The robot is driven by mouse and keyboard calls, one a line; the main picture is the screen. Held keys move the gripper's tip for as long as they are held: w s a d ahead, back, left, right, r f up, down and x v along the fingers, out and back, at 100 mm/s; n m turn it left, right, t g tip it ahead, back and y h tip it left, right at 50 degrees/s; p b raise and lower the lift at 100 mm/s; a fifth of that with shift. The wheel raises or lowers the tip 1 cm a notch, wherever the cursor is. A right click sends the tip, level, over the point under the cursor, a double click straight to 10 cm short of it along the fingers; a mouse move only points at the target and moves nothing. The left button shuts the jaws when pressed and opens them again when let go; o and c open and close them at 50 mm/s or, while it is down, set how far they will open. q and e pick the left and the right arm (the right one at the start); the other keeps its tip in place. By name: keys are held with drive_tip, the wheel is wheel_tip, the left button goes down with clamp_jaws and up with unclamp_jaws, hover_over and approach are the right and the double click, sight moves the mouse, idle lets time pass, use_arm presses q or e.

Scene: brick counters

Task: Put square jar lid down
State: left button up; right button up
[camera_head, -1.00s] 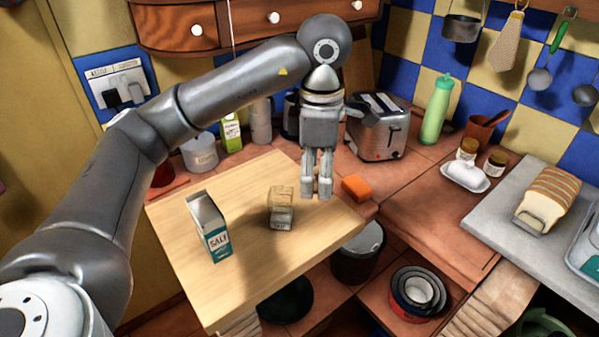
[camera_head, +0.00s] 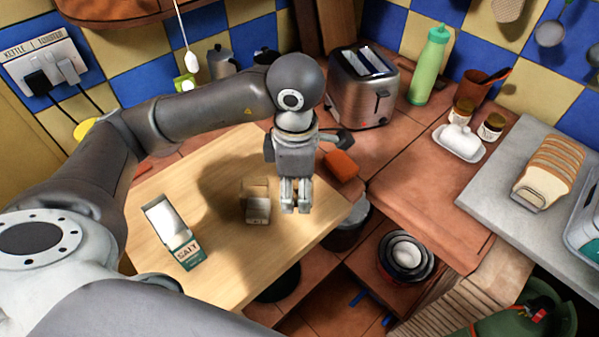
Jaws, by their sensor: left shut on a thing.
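My left gripper (camera_head: 295,208) points down over the right part of the wooden board (camera_head: 205,277). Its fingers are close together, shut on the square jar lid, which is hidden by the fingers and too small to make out. A small square jar (camera_head: 257,211) stands on the board just left of the fingertips, with a gap between them. I cannot tell whether the fingertips touch the board. My right gripper is not in view.
An orange sponge (camera_head: 341,165) lies close to the gripper's right. A toaster (camera_head: 362,88) stands behind. A butter dish (camera_head: 461,143) and sliced bread (camera_head: 549,171) are at the right. The front board is clear.

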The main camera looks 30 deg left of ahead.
use_arm(q)
drive_tip(key=w+a+f+p, duration=0.1)
drive_tip(key=w+f, duration=0.1)
drive_tip(key=w, duration=0.1)
drive_tip(key=w+a+f, duration=0.2)
drive_tip(key=w+a+f+p, duration=0.1)
drive_tip(key=w+f, duration=0.2)
drive_tip(key=shift+w+a+p, duration=0.2)
drive_tip(key=shift+w+p, duration=0.1)
drive_tip(key=shift+w, duration=0.05)
drive_tip(key=shift+w+a+f, duration=0.1)
drive_tip(key=shift+w+f, duration=0.1)
drive_tip(key=shift+f, duration=0.15)
drive_tip(key=shift+w+a+f, duration=0.1)
drive_tip(key=shift+f, duration=0.1)
wheel_tip(320, 180, down, 3)
drive_tip(key=shift+w+a+r+p, duration=0.1)
drive_tip(key=shift+w+p, duration=0.05)
drive_tip(key=shift+p, duration=0.8)
drive_tip(key=shift+f, duration=0.3)
drive_tip(key=shift+f+b, duration=0.25)
drive_tip(key=shift+b, duration=0.05)
drive_tip(key=o, duration=0.9)
drive_tip(key=shift+r, duration=0.1)
drive_tip(key=shift+c, duration=0.2)
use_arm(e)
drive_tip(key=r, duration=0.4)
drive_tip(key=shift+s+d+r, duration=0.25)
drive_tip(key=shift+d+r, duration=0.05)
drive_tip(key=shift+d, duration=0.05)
